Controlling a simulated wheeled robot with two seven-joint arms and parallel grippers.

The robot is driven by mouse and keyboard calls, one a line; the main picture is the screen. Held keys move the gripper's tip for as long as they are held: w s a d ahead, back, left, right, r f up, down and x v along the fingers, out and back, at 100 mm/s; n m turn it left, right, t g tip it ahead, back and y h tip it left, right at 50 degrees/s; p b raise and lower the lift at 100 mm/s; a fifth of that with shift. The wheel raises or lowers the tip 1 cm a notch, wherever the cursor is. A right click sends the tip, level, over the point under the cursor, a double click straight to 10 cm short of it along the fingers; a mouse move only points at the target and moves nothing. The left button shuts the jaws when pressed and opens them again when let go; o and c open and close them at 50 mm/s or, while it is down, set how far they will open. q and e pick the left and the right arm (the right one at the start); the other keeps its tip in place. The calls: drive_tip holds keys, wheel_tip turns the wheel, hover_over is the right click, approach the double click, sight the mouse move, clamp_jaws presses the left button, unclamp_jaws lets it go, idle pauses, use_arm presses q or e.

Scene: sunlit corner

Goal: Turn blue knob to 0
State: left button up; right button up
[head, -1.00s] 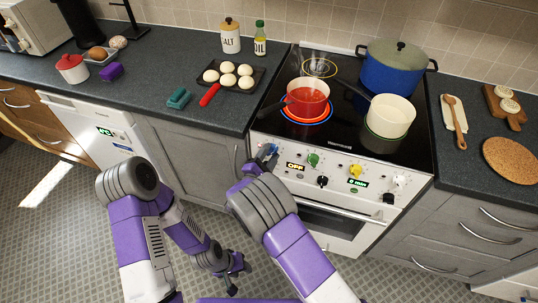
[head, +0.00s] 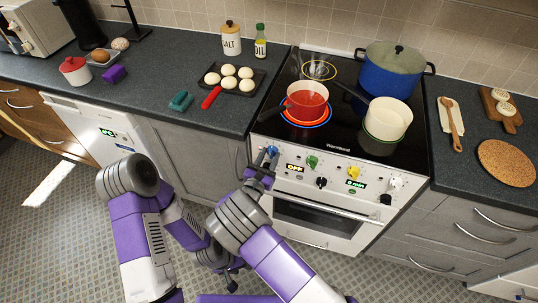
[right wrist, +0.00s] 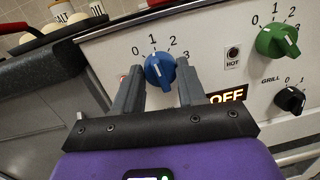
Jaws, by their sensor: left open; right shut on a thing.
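The blue knob (right wrist: 158,72) is on the white stove front, at the far left of its knob row. In the right wrist view its white pointer line points up, close to the 1 of the scale 0 to 3. My right gripper (right wrist: 160,85) has a finger on each side of the knob and is shut on it. In the head view the blue knob (head: 272,150) is partly covered by my right gripper (head: 265,163). My left gripper (head: 230,280) is open and empty, low over the floor.
A green knob (right wrist: 278,42) and a black grill knob (right wrist: 290,100) sit to the right, with an OFF display (right wrist: 228,96) between. A red pot (head: 306,102), a cream pan (head: 387,118) and a blue pot (head: 392,70) stand on the hob.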

drive_tip(key=n+p, duration=0.1)
drive_tip(key=n, duration=0.1)
drive_tip(key=n+p, duration=0.1)
drive_tip(key=n, duration=0.2)
drive_tip(key=shift+n+t+y, duration=0.3)
drive_tip(key=shift+y, duration=0.1)
drive_tip(key=shift+n+p, duration=0.4)
drive_tip(key=shift+n, duration=0.4)
drive_tip(key=shift+f, duration=0.1)
drive_tip(key=o, duration=1.1)
drive_tip(key=shift+c, duration=0.2)
